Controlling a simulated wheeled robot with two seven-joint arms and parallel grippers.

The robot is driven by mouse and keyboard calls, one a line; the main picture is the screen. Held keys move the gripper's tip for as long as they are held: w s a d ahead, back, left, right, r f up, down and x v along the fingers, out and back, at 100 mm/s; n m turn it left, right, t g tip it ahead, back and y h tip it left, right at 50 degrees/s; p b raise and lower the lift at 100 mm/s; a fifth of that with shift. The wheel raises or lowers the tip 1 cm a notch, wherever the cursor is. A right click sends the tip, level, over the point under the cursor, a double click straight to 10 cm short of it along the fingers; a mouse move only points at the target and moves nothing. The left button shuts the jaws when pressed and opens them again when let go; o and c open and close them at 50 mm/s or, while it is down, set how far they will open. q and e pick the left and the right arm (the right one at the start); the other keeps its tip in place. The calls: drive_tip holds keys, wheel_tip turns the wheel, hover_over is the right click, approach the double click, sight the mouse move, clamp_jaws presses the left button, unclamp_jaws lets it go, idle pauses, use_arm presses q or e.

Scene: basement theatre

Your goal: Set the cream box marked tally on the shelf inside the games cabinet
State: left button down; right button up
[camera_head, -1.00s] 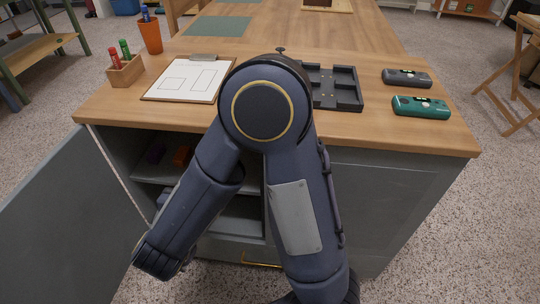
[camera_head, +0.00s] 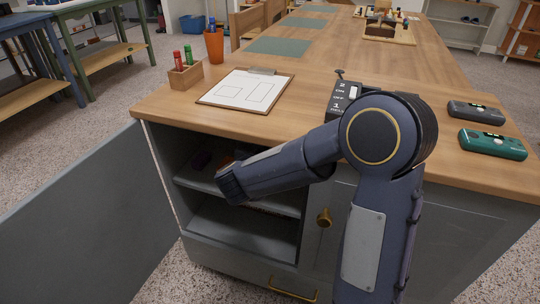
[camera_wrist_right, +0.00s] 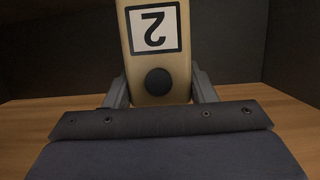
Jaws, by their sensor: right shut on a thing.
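My right gripper (camera_wrist_right: 160,88) is shut on a cream box (camera_wrist_right: 150,60) in the right wrist view. The box shows a white label with an upside-down 2 and a black round knob; the word tally is not visible. In the head view my right arm reaches into the open left side of the grey games cabinet (camera_head: 345,235), its wrist over the shelf (camera_head: 190,178). The gripper and box are hidden there. The cabinet door (camera_head: 85,215) stands open to the left. My left gripper is not in view.
A dark purple thing (camera_head: 202,160) and an orange thing (camera_head: 226,160) lie on the shelf's back part.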

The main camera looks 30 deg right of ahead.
drive_tip(key=shift+w+d+f+b, duration=0.2)
drive_tip(key=shift+f+b, duration=0.35)
drive_tip(key=shift+f, duration=0.25)
drive_tip(key=o, duration=1.5)
drive_tip(key=shift+f, duration=0.1)
drive_tip(key=shift+c, duration=0.2)
